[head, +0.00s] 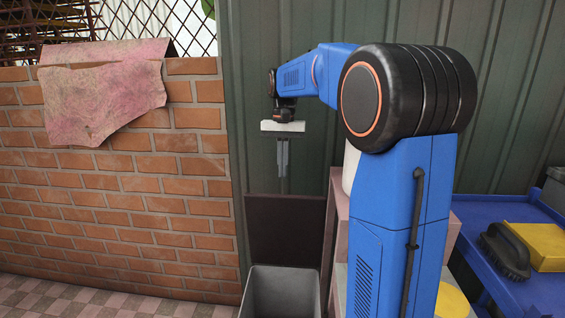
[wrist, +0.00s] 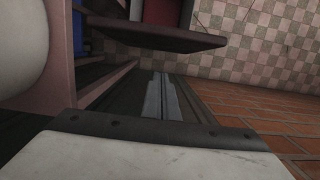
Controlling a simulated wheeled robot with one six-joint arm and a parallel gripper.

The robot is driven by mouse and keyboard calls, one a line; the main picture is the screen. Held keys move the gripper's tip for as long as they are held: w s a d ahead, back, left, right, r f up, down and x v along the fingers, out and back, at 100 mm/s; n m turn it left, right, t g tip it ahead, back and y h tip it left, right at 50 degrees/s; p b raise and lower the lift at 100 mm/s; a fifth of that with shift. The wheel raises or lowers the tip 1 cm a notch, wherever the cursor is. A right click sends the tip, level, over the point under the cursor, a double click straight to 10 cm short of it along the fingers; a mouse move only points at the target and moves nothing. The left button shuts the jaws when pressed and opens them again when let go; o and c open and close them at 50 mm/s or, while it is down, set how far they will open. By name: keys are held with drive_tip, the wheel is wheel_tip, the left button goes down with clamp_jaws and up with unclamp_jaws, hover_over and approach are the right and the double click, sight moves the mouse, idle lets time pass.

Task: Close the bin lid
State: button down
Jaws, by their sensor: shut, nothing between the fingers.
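The bin (head: 283,292) is a grey open-topped box at the bottom of the head view, its lower part cut off. A dark brown panel that looks like its lid (head: 288,230) stands upright behind the opening, so the bin is open. The lid also shows as a dark slab at the top of the wrist view (wrist: 150,35). My gripper (head: 283,172) points down just above the lid's top edge, with its fingers together and empty. In the wrist view, my gripper (wrist: 162,92) appears on the wall side of the lid, apart from it.
A pink shelf (head: 336,225) stands close on the right of the bin and lid. A brick wall (head: 120,200) is on the left, and a green ribbed wall (head: 258,90) is behind. A blue table (head: 485,235) with a black brush (head: 504,250) and a yellow block (head: 540,245) stands farther right.

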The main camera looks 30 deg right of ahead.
drive_tip(key=s+a+f, duration=0.2)
drive_tip(key=s+f, duration=0.2)
drive_tip(key=f, duration=0.2)
drive_tip(key=shift+a, duration=0.35)
